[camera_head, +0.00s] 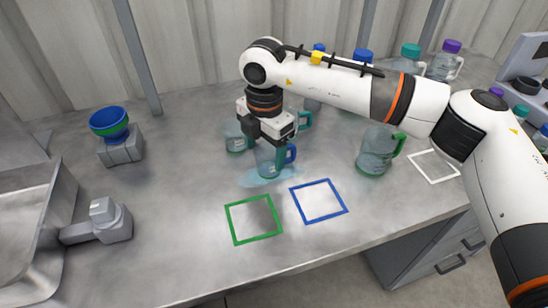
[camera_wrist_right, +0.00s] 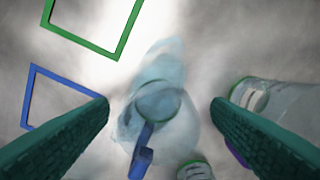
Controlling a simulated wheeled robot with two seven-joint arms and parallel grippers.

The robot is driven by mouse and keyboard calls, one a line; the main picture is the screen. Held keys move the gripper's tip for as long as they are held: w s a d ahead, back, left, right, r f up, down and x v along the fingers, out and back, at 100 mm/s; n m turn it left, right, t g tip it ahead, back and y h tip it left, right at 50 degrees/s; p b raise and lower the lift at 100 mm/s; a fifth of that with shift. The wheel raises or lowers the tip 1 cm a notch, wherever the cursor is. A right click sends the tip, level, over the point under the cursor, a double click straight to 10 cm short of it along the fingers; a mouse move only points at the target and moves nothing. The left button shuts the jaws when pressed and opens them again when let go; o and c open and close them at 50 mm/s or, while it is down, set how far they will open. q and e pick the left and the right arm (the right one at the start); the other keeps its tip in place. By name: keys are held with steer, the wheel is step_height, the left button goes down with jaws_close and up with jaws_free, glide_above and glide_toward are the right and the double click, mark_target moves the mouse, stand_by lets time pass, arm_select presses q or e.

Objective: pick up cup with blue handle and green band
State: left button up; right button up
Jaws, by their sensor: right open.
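A clear cup with a blue handle (camera_head: 268,163) stands on the grey table, left of centre and just behind the blue square outline. Whether its band is green is hard to tell. My right gripper (camera_head: 270,142) is directly above it, pointing down. In the right wrist view, the cup (camera_wrist_right: 158,104) lies between the two spread dark green fingers (camera_wrist_right: 160,108), with its blue handle (camera_wrist_right: 141,160) toward the bottom of the picture. The fingers are open and do not visibly touch it. My left gripper is not in view.
Another clear cup (camera_head: 235,138) stands close on the left, and a teal handle (camera_head: 304,121) shows behind. A jug with a green handle (camera_head: 374,152) stands to the right. Green (camera_head: 253,219) and blue (camera_head: 318,201) square outlines mark clear table in front. Several bottles stand behind my arm.

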step_height(320, 180, down, 4)
steer(key=shift+w+r, duration=0.1)
steer(key=shift+r, duration=0.1)
steer(key=c, duration=1)
steer(key=shift+c, duration=0.2)
steer(key=shift+r, duration=0.15)
